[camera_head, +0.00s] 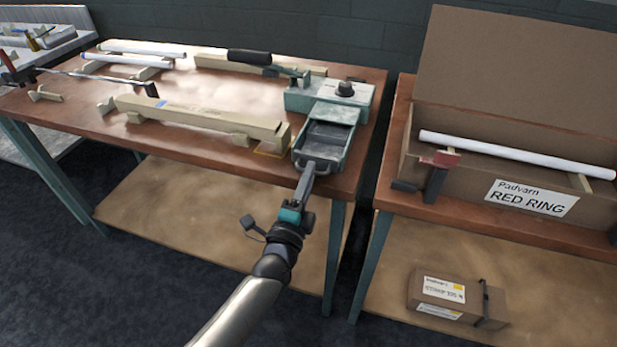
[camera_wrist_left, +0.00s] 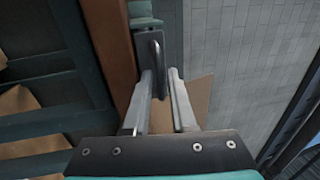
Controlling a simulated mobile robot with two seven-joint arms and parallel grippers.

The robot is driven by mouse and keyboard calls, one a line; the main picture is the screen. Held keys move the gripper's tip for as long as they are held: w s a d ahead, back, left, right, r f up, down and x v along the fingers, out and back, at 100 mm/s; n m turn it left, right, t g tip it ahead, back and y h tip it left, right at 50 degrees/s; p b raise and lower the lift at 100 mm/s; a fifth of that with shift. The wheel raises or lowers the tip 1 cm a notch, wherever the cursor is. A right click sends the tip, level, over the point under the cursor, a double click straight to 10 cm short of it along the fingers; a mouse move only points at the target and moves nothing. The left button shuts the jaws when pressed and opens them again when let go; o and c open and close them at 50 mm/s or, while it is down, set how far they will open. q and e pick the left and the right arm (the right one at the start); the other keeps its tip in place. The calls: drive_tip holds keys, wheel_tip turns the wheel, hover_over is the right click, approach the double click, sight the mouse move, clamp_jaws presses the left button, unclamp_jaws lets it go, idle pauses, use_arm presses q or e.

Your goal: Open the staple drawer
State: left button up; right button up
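The staple drawer (camera_head: 330,136) is a grey-green tray with a dark inside. It stands out from the front of the green-grey machine (camera_head: 300,97) at the table's right end, so it is open. Its looped metal handle (camera_wrist_left: 157,50) faces me. My left gripper (camera_head: 308,178) reaches up to this handle from the front. The exact contact is hard to see. My right gripper is not in view.
A long beige rail (camera_head: 200,113) lies on the brown worktable (camera_head: 60,105), left of the drawer. On the right bench, an open cardboard box (camera_head: 440,180) holds a white tube (camera_head: 515,154). A small carton (camera_head: 440,292) is on the lower shelf. A gap separates the tables.

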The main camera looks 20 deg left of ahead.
use_arm(q)
clamp_jaws()
idle(1.4)
